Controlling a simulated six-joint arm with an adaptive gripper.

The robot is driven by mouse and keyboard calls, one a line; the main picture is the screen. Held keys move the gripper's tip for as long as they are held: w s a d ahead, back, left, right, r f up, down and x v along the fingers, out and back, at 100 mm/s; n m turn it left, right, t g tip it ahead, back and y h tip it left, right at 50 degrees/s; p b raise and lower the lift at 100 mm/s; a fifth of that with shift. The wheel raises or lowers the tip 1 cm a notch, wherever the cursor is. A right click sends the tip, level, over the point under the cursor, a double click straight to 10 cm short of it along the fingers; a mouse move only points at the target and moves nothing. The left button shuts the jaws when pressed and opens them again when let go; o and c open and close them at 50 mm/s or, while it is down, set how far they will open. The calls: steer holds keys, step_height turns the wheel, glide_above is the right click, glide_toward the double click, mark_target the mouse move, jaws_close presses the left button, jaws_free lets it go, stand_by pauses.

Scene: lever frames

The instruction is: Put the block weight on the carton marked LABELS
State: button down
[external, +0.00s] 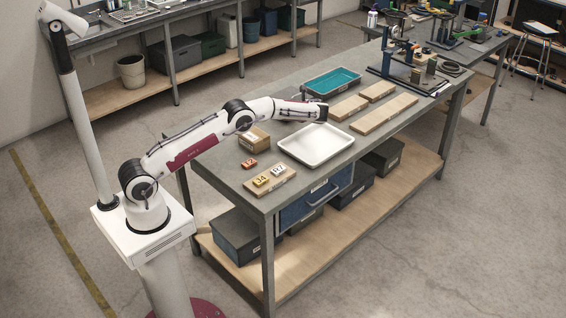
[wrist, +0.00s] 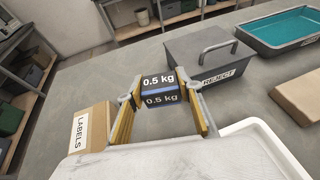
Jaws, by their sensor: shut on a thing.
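The block weight (wrist: 160,88) is a dark block with a blue band and "0.5 kg" in white, seen in the wrist view. My gripper (wrist: 161,92) is shut on it, with one yellow-lined finger on each side. My gripper also shows in the external view (external: 322,112), beyond the white tray, where the weight cannot be made out. The carton marked LABELS (wrist: 88,132) is brown with a white label and stands left of my gripper in the wrist view. In the external view the carton (external: 254,138) sits on the bench below my forearm, left of the white tray.
A dark lidded box marked REJECT (wrist: 208,62), with a raised handle, stands just beyond the weight. The white tray (external: 315,146) lies in front. A teal tray (external: 332,82) and wooden boards (external: 383,115) lie farther along. Number tiles (external: 262,180) lie at the near end.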

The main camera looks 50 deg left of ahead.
steer(key=r, duration=0.2)
steer(key=s+r, duration=0.1)
steer(key=r, duration=0.1)
steer(key=shift+d+r, duration=0.1)
steer(key=s+r, duration=0.3)
steer(key=s, duration=0.1)
steer(key=n+g, duration=0.2)
steer(key=g, duration=0.1)
glide_above(254, 134)
steer(key=shift+f+y, duration=0.3)
steer(key=shift+f, duration=0.5)
steer(key=shift+f, duration=0.1)
steer(key=shift+f, duration=3)
steer(key=shift+f, duration=0.1)
steer(key=shift+f, duration=1.8)
steer(key=shift+f, duration=0.1)
